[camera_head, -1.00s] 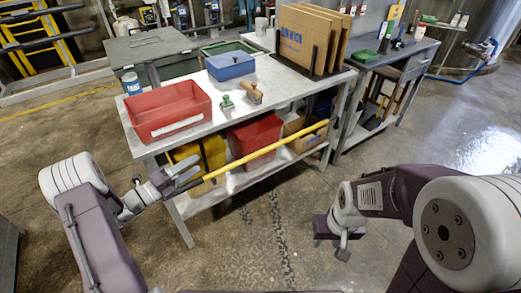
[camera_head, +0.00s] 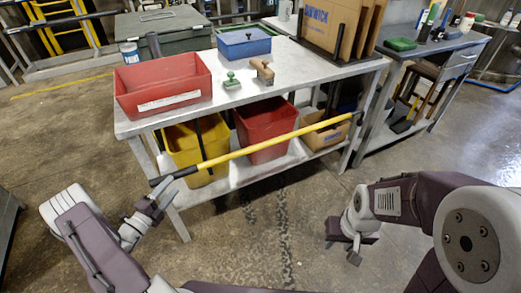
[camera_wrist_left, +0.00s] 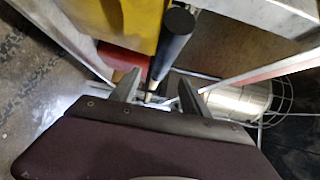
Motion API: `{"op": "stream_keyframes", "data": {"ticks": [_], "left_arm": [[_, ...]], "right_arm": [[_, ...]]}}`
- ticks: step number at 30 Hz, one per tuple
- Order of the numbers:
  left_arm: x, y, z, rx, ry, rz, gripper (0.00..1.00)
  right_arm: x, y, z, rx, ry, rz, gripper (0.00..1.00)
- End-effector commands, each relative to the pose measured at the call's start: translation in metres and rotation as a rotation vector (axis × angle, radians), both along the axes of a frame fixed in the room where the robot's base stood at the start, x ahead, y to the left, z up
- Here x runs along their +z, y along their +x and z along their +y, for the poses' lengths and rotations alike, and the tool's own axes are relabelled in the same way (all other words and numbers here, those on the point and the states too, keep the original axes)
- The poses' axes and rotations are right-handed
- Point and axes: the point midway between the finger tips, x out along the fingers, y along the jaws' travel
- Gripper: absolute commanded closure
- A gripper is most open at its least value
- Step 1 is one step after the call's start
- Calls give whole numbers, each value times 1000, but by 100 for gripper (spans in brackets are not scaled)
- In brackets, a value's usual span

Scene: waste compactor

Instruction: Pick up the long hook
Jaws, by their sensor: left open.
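The long hook is a yellow pole (camera_head: 260,147) with a black grip at its left end. It lies slantwise along the front of the workbench, rising to the right, where its dark tip is small and unclear. My left gripper (camera_head: 160,192) is at the black-grip end. In the left wrist view, the black grip (camera_wrist_left: 171,45) runs between the two spread fingers of my left gripper (camera_wrist_left: 156,88). I cannot tell whether it touches them. My right gripper (camera_head: 344,246) hangs low over the floor, away from the pole; its opening is unclear.
The metal workbench (camera_head: 215,118) carries a red bin (camera_head: 160,85), a blue box (camera_head: 243,42), a green stamp-like item (camera_head: 231,81) and a wooden-handled brush (camera_head: 264,73). Yellow (camera_head: 185,145) and red (camera_head: 262,118) bins stand underneath. The floor in front is clear.

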Motion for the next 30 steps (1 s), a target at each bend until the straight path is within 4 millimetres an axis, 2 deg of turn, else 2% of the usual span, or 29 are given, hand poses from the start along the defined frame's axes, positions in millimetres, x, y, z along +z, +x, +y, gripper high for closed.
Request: {"op": "stream_keyframes", "data": {"ticks": [4,11,15,18,26,30], "left_arm": [[-2,22,-9,-4,1,0,46],[-2,35,-13,-4,2,-2,46],[-2,61,-22,-7,3,-2,46],[-1,73,-26,-5,2,-2,46],[1,77,-26,-1,0,-1,46],[1,76,-26,-2,0,0,85]], "right_arm": [[-8,0,0,0,0,0,60],[-13,0,0,0,0,0,60],[-24,0,0,0,0,0,60],[-26,0,0,0,0,0,60],[-25,0,0,0,0,0,60],[-25,0,0,0,0,0,60]]}}
